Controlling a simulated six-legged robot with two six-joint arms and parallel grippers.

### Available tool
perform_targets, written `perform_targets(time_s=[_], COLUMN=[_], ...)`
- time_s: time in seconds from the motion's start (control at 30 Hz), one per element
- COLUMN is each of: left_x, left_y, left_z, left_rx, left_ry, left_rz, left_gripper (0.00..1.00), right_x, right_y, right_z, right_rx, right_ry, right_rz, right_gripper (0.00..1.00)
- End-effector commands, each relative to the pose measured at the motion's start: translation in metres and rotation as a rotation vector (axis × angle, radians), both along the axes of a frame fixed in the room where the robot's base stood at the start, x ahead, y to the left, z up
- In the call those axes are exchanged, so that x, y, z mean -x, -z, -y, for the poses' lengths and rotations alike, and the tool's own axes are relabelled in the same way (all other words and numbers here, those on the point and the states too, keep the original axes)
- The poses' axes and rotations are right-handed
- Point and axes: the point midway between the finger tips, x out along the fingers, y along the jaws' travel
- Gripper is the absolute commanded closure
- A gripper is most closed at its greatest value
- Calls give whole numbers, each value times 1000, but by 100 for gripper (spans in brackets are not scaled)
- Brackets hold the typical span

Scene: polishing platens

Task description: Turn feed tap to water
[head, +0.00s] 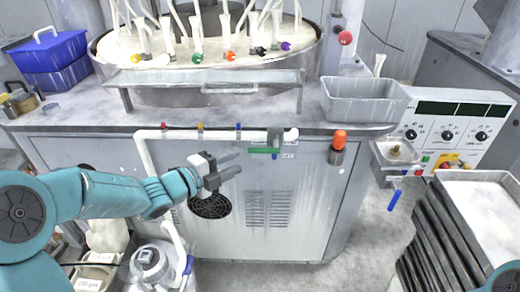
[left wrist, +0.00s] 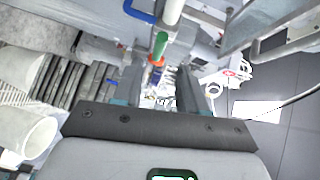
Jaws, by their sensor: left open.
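The feed tap (head: 275,140) sits near the right end of a white pipe (head: 220,135) along the front of the machine cabinet. Its green handle (head: 264,150) points left, level, just under the pipe. The pipe carries red, yellow and blue marks. My left gripper (head: 238,162) is open and empty, just left of and slightly below the green handle, its fingers pointing right. In the left wrist view the green handle (left wrist: 160,45) shows beyond the gap between the open fingers (left wrist: 162,85), apart from them. My right gripper is not in view.
An orange-topped holder (head: 338,148) hangs on the cabinet to the right. A small sink (head: 396,152) with a blue handle (head: 394,201) and a control panel (head: 450,124) stand further right. A grey tray (head: 362,105) and a blue bin (head: 50,55) are above.

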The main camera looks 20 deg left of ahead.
Motion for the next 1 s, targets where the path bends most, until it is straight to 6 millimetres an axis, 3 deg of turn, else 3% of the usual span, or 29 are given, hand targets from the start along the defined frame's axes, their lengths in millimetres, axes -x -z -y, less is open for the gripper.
perform_targets(time_s=[0.2,0.4,0.83,0.97,1.0], left_x=[-47,-76,-86,-86,-86], left_y=[7,11,14,14,14], left_z=[27,42,47,47,47], left_rx=[0,-1,0,0,0], left_ry=[5,4,3,3,3], left_rz=[-1,0,-1,-1,-1], left_gripper=[58,58,58,100,100], right_x=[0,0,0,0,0], right_y=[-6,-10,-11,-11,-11], right_z=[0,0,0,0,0], right_rx=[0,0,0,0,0], right_ry=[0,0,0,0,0], right_rz=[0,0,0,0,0], right_gripper=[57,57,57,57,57])
